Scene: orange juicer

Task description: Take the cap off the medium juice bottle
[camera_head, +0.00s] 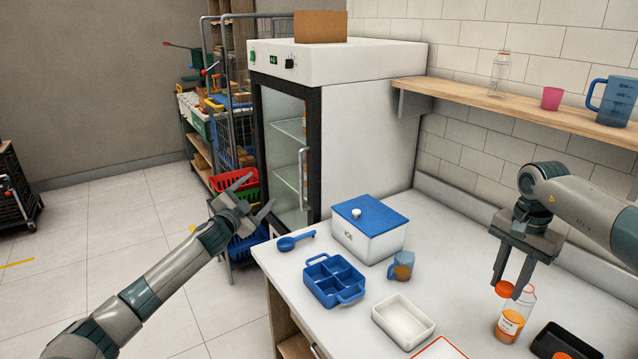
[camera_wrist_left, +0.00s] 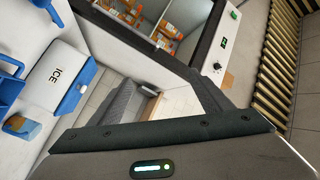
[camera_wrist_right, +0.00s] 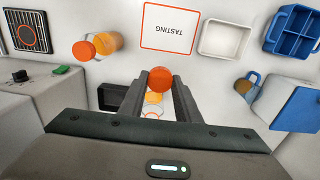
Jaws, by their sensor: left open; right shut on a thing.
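A clear juice bottle (camera_head: 509,323) with orange juice and a pale label stands upright on the counter. Its neck looks uncapped; it shows partly in the right wrist view (camera_wrist_right: 154,108). My right gripper (camera_head: 510,291) is shut on an orange cap (camera_wrist_right: 159,79), held at the fingertips. In the head view the cap (camera_head: 504,289) is left of the bottle's neck, apart from it. Another juice bottle (camera_wrist_right: 107,41) wears its orange cap (camera_wrist_right: 80,50). My left gripper (camera_head: 252,195) is open and empty in front of the fridge, away from the counter.
A black tray (camera_head: 570,340) lies right of the bottle. Left are a white tray (camera_head: 403,322), a mug (camera_head: 401,266), a blue caddy (camera_head: 334,281), a scoop (camera_head: 296,241) and the ice box (camera_head: 368,238).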

